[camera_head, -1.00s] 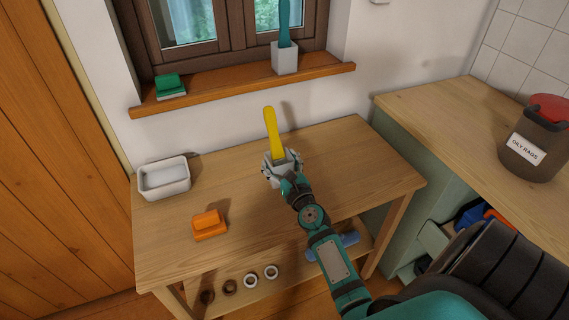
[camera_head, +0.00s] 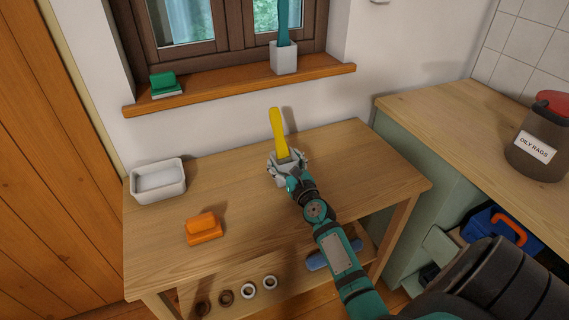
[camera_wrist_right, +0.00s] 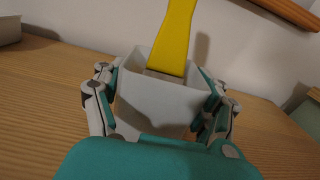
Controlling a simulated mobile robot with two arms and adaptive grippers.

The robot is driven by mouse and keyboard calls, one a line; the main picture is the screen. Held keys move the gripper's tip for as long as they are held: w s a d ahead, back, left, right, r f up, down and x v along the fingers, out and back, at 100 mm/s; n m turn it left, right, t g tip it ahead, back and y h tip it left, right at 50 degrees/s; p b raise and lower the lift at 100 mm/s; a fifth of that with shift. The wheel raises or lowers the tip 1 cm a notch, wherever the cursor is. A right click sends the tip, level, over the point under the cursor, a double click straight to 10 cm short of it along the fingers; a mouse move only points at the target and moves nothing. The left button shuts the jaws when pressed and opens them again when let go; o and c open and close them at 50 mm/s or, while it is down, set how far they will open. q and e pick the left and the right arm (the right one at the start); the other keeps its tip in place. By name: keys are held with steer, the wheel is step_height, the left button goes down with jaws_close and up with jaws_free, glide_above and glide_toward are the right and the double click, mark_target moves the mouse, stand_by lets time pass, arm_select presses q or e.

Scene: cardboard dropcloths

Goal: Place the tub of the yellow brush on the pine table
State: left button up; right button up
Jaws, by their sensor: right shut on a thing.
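The yellow brush (camera_head: 279,133) stands handle up in a small white-grey tub; its handle also shows in the right wrist view (camera_wrist_right: 176,38). My right gripper (camera_head: 287,163) is shut on the tub (camera_wrist_right: 157,105), one finger on each side of it. The tub looks upright, low over the pine table (camera_head: 243,208) or on it. I cannot tell whether its base touches the wood, as the gripper hides the bottom. My left gripper is not in view.
A white tray (camera_head: 158,180) and an orange block-like brush (camera_head: 204,228) are on the table's left part. The sill (camera_head: 232,87) holds a green brush (camera_head: 165,84) and a white tub (camera_head: 284,57) with a teal handle. An oily rags bin (camera_head: 537,140) stands on the right counter.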

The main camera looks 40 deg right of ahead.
steer(key=o, duration=1.4)
steer(key=shift+f, duration=0.1)
steer(key=shift+s, duration=0.1)
steer(key=v, duration=1.1)
steer(key=shift+s+a, duration=0.15)
steer(key=shift+s, duration=0.25)
